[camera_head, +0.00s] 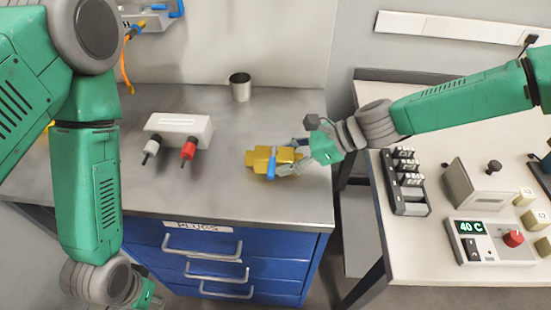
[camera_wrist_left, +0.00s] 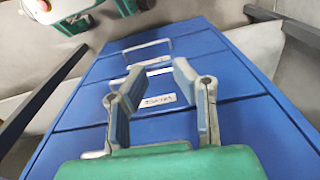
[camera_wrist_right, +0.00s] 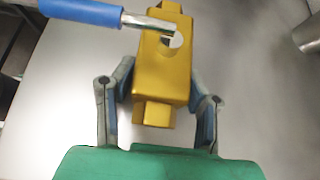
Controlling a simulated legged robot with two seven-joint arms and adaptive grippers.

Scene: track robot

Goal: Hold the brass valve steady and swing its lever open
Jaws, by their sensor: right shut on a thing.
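The brass valve (camera_head: 258,156) sits on the grey bench top, near its right end. Its lever has a blue handle (camera_head: 271,164). In the right wrist view the valve (camera_wrist_right: 165,70) lies between my right fingers, and the blue handle (camera_wrist_right: 80,12) points left, crosswise to the body. My right gripper (camera_head: 292,160) is shut on the valve body; its fingers (camera_wrist_right: 160,88) flank both sides. My left gripper (camera_head: 152,297) hangs low in front of the bench, partly cut off by the frame edge. In the left wrist view its fingers (camera_wrist_left: 157,75) are apart and empty, facing the blue drawers.
A white block (camera_head: 180,129) with a red and a grey plug stands left of the valve. A metal cup (camera_head: 240,86) stands behind. Blue drawers (camera_head: 225,262) with handles are below the bench. A second table (camera_head: 408,258) at right holds a control box (camera_head: 487,243).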

